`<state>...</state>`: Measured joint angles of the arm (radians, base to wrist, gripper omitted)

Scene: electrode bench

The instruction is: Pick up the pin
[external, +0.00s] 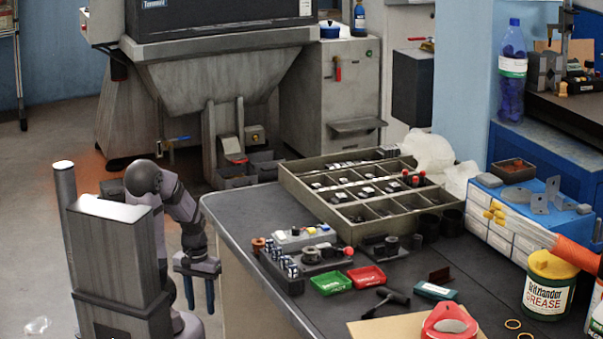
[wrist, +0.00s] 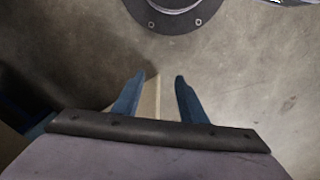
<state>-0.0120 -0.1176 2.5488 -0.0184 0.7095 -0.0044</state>
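My gripper (external: 199,294) hangs fingers-down beside the left edge of the bench, off the tabletop. In the wrist view my gripper (wrist: 162,78) shows two blue fingers spread apart with only floor between and beyond them; it is open and empty. I cannot single out a pin with certainty. A block with several small blue-and-white upright pieces (external: 279,263) stands near the bench's left edge, to the right of my gripper and apart from it. These pieces are too small to identify.
The dark bench (external: 240,212) has a clear back left corner. A compartment tray (external: 300,200) lies at its back. A green tray (external: 330,283) and a red tray (external: 367,277) sit near the middle. A grease tub (external: 549,286) stands at the right. A grey machine stands behind.

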